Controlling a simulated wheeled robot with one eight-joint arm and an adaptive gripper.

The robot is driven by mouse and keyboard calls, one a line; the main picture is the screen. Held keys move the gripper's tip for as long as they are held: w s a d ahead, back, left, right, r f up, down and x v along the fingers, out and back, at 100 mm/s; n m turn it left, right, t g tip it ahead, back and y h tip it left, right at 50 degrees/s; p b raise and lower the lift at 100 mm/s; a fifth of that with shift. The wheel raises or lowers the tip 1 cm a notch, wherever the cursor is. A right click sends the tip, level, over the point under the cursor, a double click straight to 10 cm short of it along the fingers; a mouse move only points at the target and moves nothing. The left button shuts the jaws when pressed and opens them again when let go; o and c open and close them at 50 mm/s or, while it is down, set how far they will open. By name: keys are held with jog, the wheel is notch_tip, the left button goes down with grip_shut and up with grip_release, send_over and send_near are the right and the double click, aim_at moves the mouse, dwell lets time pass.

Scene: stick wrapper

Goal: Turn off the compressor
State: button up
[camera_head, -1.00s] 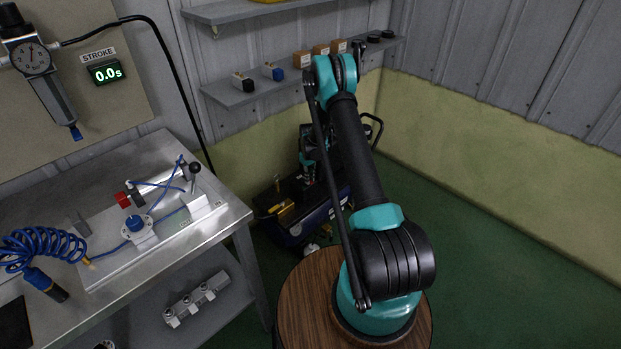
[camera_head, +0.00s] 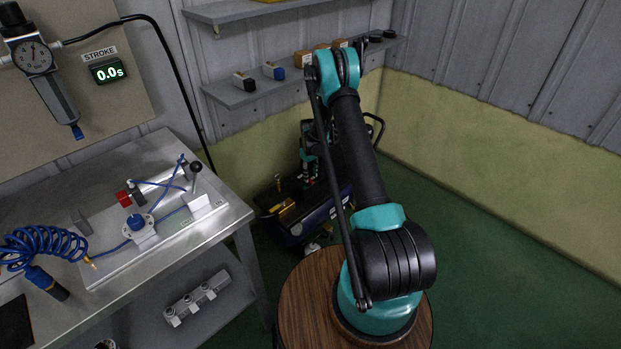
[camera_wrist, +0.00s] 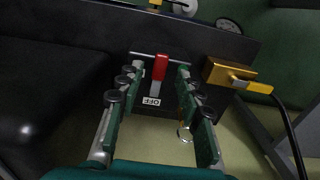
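The compressor (camera_head: 318,210) stands on the green floor in the corner, dark blue and black, partly hidden behind my arm in the head view. In the wrist view its dark panel carries a red-handled switch (camera_wrist: 160,67) with a metal crossbar and an "OFF" label (camera_wrist: 151,101) just below it. My gripper (camera_wrist: 157,72) is open, its two green-padded fingers on either side of the red handle. I cannot tell whether a finger touches it. In the head view the gripper is mostly hidden behind my arm.
A brass block with a yellow connector and black cable (camera_wrist: 230,75) sits right of the switch. The metal workbench (camera_head: 226,222) with pneumatic parts stands left. A pressure gauge (camera_head: 33,57) and a display reading 0.0s (camera_head: 109,73) are on the wall board. Open floor lies right.

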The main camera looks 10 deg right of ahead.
aim_at(311, 181)
notch_tip(311, 181, up, 10)
dwell(0.4)
jog(key=shift+s+r, duration=0.1)
jog(key=s+d+r+m+t, duration=0.2)
jog(key=s+d+r+m, duration=0.1)
jog(key=s+r, duration=1.45)
jog(key=s+d+r+m+t, duration=0.1)
jog(key=s+m, duration=0.3)
jog(key=s, duration=2)
jog(key=shift+d+r+t, duration=0.25)
jog(key=shift+r+t, duration=0.25)
jog(key=shift+t, duration=0.1)
jog(key=shift+w, duration=0.1)
jog(key=shift+c, duration=0.3)
